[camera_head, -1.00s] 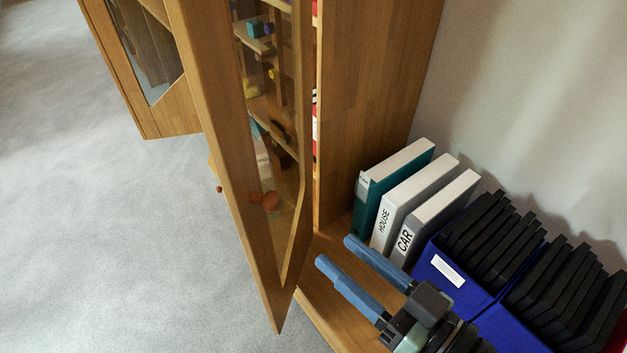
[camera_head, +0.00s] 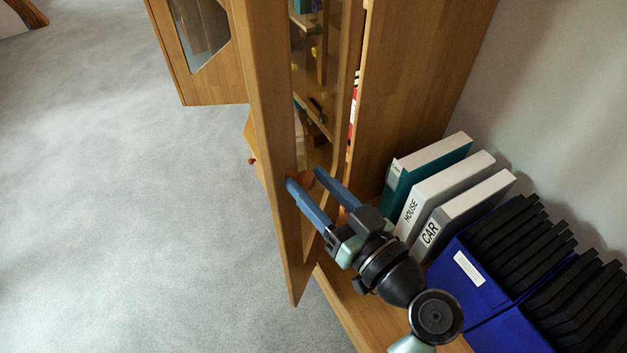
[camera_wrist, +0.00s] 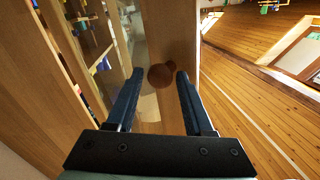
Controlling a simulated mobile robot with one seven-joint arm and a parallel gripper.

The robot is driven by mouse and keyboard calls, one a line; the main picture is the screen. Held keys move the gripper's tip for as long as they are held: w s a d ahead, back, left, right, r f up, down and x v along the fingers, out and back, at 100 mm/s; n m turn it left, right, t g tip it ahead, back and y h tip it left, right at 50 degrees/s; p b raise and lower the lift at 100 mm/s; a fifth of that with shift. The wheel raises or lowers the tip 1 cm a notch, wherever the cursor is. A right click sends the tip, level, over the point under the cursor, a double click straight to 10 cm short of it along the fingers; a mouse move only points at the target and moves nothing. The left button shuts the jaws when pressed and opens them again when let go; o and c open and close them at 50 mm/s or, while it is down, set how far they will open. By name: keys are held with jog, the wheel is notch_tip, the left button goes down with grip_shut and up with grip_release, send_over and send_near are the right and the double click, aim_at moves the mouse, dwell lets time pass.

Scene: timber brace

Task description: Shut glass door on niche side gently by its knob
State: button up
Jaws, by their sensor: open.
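The glass door (camera_head: 268,150) stands open, a wooden frame around a glass pane, sticking out from the cabinet in the head view. Its round reddish-brown knob (camera_head: 303,180) shows just at my fingertips. In the wrist view the knob (camera_wrist: 160,76) lies between the blue fingertips, nearer the right one. My gripper (camera_head: 303,179) is open, with one finger on each side of the knob. It also shows in the wrist view (camera_wrist: 158,74). I cannot tell whether a finger touches the knob. The niche side of the cabinet, with small items on shelves, shows partly through the glass.
A lower wooden shelf holds teal, HOUSE and CAR binders (camera_head: 430,170) and blue boxes (camera_head: 475,280) of black folders, close to my arm. Another glazed cabinet door (camera_head: 200,50) is at the upper left. The grey floor (camera_head: 130,200) left of the door is clear.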

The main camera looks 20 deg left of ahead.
grip_shut()
dwell(0.3)
dwell(1.2)
